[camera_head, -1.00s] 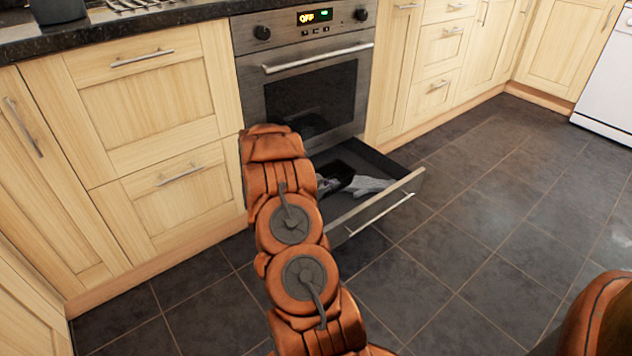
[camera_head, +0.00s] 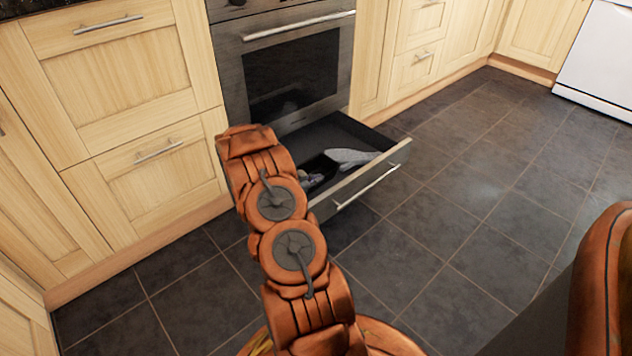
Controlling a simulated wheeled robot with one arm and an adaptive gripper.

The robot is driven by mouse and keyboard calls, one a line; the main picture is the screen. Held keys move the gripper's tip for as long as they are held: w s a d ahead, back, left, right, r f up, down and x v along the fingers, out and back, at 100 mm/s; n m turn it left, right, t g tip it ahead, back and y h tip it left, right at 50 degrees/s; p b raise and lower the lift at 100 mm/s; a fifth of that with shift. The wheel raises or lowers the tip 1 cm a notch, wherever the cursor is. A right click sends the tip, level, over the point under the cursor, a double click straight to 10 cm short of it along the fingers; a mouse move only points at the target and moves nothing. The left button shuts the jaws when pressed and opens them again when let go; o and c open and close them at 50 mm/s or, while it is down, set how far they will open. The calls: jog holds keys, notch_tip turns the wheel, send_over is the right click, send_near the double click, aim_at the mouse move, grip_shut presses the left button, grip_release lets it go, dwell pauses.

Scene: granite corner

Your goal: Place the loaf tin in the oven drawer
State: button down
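The oven drawer (camera_head: 398,152) is pulled out below the oven, at the middle of the view. A dark, box-like thing (camera_head: 321,162), which may be the loaf tin, shows inside it just right of my arm. Its near left side is covered, and I cannot tell whether it rests on the drawer floor. A small greyish-purple thing (camera_head: 309,181) shows beside it, partly behind my arm; I cannot tell what it is. My arm reaches up toward the drawer's left side and hides that part. My gripper cannot be made out behind the arm.
A light grey cloth-like item (camera_head: 352,156) lies in the drawer toward the right. The oven door (camera_head: 292,70) above is closed. Wooden cupboards (camera_head: 140,120) flank the oven, all shut. A white appliance (camera_head: 600,60) stands at the far right. The tiled floor (camera_head: 470,230) right of the drawer is clear.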

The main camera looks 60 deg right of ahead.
jog(key=shift+f, duration=0.3)
jog(key=shift+f+p, duration=0.25)
jog(key=shift+p, duration=0.05)
jog(key=c, duration=1.8)
grip_release()
jog(key=shift+c, duration=0.2)
jog(key=o, duration=0.5)
jog(key=shift+r, duration=0.1)
